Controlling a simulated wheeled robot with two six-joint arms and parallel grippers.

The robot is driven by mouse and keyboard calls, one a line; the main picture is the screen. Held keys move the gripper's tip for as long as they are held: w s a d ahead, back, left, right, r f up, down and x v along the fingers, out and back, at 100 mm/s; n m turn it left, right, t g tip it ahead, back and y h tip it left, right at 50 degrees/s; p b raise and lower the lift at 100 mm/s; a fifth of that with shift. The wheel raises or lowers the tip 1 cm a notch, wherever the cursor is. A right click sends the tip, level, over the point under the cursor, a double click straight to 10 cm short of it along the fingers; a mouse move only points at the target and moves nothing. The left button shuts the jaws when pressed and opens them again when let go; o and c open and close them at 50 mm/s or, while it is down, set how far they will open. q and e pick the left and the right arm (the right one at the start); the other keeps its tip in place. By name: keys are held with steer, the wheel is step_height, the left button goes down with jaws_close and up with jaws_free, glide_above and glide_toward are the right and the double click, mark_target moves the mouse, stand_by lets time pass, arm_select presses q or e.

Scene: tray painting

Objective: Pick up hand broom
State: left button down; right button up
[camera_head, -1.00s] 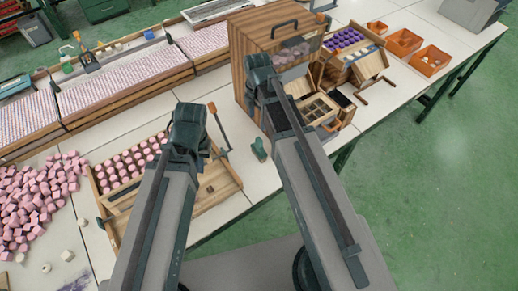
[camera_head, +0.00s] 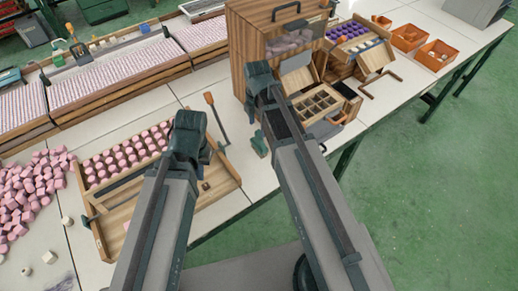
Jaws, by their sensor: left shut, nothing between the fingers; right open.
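I cannot make out a hand broom for certain. An orange-handled tool (camera_head: 210,99) with a dark, thin shaft stands at the right end of the wooden tray. A small dark green object (camera_head: 259,144) lies on the table to the right of it. My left gripper (camera_head: 188,138) is over the right part of the tray, shut and empty; its fingertips are mostly hidden. My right gripper (camera_head: 259,80) is in front of the wooden cabinet, open; its fingers are largely hidden too.
The wooden tray (camera_head: 215,190) holds rows of pink pieces. Loose pink pieces (camera_head: 20,205) are heaped at the left. The wooden cabinet (camera_head: 240,35) stands behind my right gripper, with a compartment box (camera_head: 317,103) beside it. Orange bins (camera_head: 430,55) stand further right. The table's front edge is near.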

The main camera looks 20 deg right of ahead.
mark_target(259, 132)
arm_select(q)
step_height(259, 132, down, 5)
steer(key=b, duration=0.5)
steer(key=shift+f, duration=0.15)
arm_select(e)
steer(key=f, duration=0.5)
steer(key=shift+w+d+f, duration=0.1)
steer(key=shift+d, duration=0.2)
jaws_close()
stand_by(0.4)
